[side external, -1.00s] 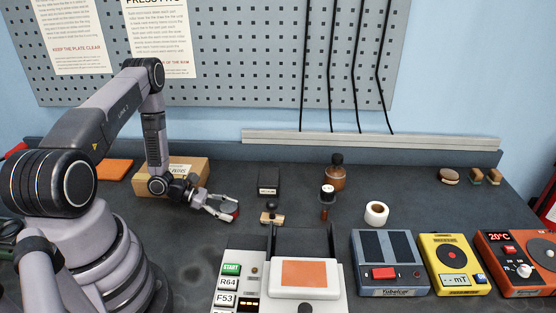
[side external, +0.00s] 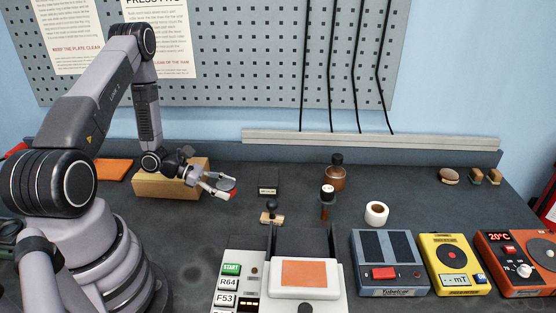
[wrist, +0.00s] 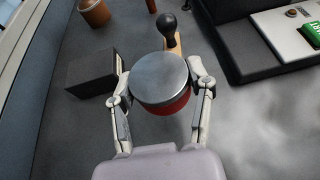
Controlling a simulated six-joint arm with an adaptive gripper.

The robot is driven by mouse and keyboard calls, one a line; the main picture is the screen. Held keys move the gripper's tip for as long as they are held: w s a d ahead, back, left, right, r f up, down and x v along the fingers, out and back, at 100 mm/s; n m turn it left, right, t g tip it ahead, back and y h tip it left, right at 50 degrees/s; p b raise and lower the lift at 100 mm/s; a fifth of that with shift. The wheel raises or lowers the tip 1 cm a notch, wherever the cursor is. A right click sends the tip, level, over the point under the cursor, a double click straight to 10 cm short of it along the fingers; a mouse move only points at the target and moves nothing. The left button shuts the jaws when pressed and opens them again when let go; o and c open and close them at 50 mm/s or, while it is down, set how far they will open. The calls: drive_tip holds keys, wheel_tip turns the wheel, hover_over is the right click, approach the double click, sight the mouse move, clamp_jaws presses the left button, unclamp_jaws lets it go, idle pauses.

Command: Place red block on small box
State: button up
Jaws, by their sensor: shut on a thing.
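My gripper (side external: 226,187) is shut on a round red block (side external: 232,194) with a flat grey metal-like top, and holds it above the bench. In the wrist view the red block (wrist: 170,107) sits between the two fingers of my gripper (wrist: 160,92), its grey top facing the camera. A small dark box (side external: 269,189) with a pale label stands on the bench to the right of the gripper. It also shows in the wrist view (wrist: 92,75), left of the held block and apart from it.
A wooden stamp with a black knob (side external: 272,218) stands in front of the dark box. A cardboard box (side external: 160,187) is behind my wrist. Devices line the front.

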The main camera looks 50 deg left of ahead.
drive_tip(key=shift+s+d+r+m+g, duration=0.15)
drive_tip(key=shift+d+r, duration=0.05)
drive_tip(key=shift+r, duration=0.4)
drive_tip(key=shift+s+d+r+m+g, duration=0.1)
drive_tip(key=shift+d+r+m+g, duration=0.1)
drive_tip(key=shift+r, duration=0.35)
drive_tip(key=s+d+r+m+g+h, duration=0.3)
drive_tip(key=s+d+m+g, duration=0.3)
drive_tip(key=s+m+g, duration=0.4)
drive_tip(key=s+a+m+g+y, duration=0.75)
drive_tip(key=s+m+g, duration=0.25)
drive_tip(key=s+g, duration=0.15)
drive_tip(key=w+a+m+t+y, duration=0.1)
drive_tip(key=w+a+m+y, duration=0.2)
drive_tip(key=a+m+y, duration=1.05)
drive_tip(key=w+a+f+m+t+y, duration=0.1)
drive_tip(key=w+a+m+t, duration=0.1)
drive_tip(key=w+t, duration=0.1)
drive_tip(key=w+a+m+t+y, duration=0.2)
drive_tip(key=w+a, duration=0.1)
drive_tip(key=w, duration=0.3)
drive_tip(key=w+a+f+m+t+y, duration=0.1)
drive_tip(key=w+a+m+t+y, duration=0.1)
drive_tip(key=w+a+m+t, duration=0.1)
drive_tip(key=shift+w+f+t, duration=0.3)
drive_tip(key=shift+w, duration=0.5)
drive_tip(key=shift+f, duration=2.05)
drive_tip(key=shift+f, duration=0.15)
